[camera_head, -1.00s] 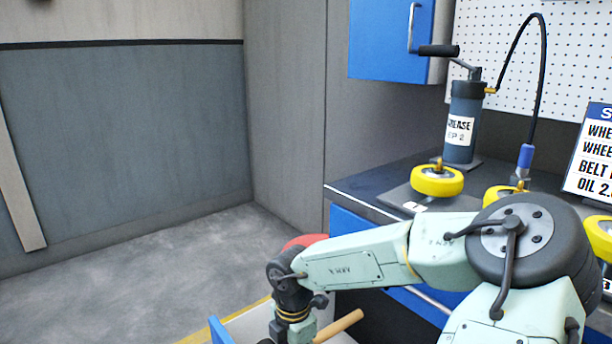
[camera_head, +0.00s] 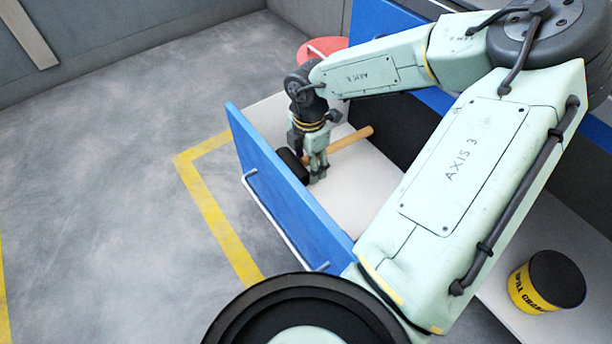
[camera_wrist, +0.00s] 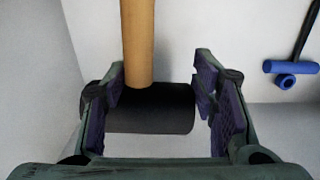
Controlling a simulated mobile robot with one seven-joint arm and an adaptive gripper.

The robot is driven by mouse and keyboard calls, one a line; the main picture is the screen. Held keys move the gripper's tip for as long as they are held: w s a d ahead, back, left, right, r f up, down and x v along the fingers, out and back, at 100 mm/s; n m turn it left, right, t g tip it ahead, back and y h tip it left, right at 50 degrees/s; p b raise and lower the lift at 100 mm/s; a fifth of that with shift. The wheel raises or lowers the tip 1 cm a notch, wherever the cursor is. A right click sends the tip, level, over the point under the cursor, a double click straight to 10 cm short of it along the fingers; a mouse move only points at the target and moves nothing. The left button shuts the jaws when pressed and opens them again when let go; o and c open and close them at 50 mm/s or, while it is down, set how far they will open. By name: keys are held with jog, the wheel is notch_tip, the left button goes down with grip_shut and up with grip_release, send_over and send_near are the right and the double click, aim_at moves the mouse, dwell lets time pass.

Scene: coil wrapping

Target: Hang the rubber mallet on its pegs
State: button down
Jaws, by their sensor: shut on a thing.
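The rubber mallet has a black head (camera_head: 291,164) and a light wooden handle (camera_head: 352,138). It is in the open drawer with the blue front (camera_head: 285,185) and white floor, its head near that front. My gripper (camera_head: 317,172) reaches down into the drawer, shut on the mallet close to where handle and head meet. In the wrist view the black head (camera_wrist: 150,112) lies between the fingers and the wooden handle (camera_wrist: 138,40) runs away from them. The exact contact is unclear. Neither the pegs nor the pegboard show now.
A black and yellow tub (camera_head: 547,282) stands at the lower right of the head view. A red round thing (camera_head: 323,48) is behind my arm. Yellow floor lines (camera_head: 215,215) run left of the drawer.

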jog(key=shift+f, duration=2.55)
jog(key=shift+f+b, duration=0.25)
jog(key=shift+b, duration=0.25)
jog(key=c, duration=0.6)
grip_release()
jog(key=shift+r, duration=0.1)
jog(key=shift+c, duration=0.2)
jog(key=shift+r+p, duration=0.15)
jog(key=shift+p, duration=0.6)
notch_tip(320, 180, up, 10)
jog(key=shift+w+r+b, duration=0.25)
jog(key=shift+w+b, duration=0.05)
